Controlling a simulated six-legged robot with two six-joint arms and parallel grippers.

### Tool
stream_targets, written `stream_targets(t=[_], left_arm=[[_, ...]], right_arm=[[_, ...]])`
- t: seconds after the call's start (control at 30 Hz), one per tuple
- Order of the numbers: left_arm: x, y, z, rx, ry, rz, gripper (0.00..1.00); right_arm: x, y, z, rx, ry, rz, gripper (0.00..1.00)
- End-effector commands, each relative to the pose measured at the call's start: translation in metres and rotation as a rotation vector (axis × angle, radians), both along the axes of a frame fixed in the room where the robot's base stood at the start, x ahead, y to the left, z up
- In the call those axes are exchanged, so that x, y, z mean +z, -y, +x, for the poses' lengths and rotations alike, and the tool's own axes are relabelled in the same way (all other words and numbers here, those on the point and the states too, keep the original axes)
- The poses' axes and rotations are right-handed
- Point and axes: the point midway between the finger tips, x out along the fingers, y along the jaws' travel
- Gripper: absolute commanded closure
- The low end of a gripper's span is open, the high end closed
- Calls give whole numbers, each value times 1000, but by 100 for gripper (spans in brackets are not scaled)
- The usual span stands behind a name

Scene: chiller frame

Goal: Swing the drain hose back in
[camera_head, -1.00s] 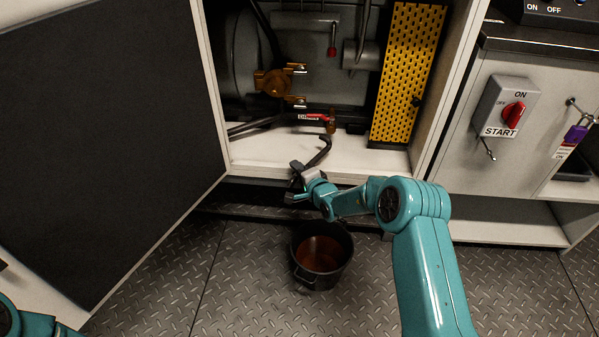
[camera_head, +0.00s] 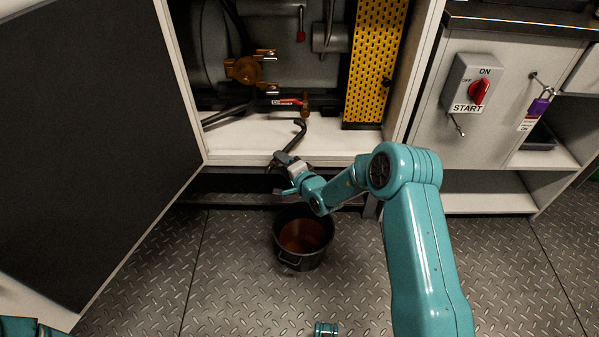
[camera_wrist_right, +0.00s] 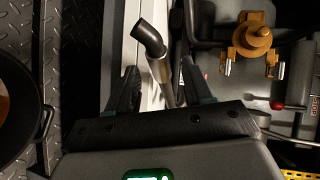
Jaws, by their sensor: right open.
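The drain hose (camera_head: 298,135) is a dark, bent tube at the front edge of the white cabinet floor. Its upper part curves over that floor, and its lower part is hidden at my right gripper (camera_head: 281,162). In the right wrist view my right gripper (camera_wrist_right: 160,75) is open, with one black finger on each side of the hose (camera_wrist_right: 152,45). I cannot tell whether either finger touches it. A black bucket (camera_head: 286,255) with brown liquid stands on the floor below the gripper. My left gripper is out of view.
A brass valve (camera_head: 243,70) and a red-tagged valve handle (camera_head: 289,102) sit inside the cabinet behind the hose. A yellow perforated guard (camera_head: 375,60) stands to the right. The open dark door (camera_head: 95,140) fills the left. The grey start switch box (camera_head: 474,82) is at right.

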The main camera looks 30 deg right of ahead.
Motion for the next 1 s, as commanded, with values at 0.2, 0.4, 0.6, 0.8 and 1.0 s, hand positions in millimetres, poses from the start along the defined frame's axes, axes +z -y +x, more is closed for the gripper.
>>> stream_targets(t=[0.2,0.4,0.6,0.8,1.0], left_arm=[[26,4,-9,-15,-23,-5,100],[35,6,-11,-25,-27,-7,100],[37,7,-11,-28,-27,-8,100],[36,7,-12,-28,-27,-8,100],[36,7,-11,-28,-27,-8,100]], right_arm=[[19,9,-58,-1,-4,2,49],[25,14,-93,0,-2,0,49],[28,15,-106,1,1,0,49],[27,15,-107,1,2,0,49],[27,15,-107,-16,-9,71,100]])
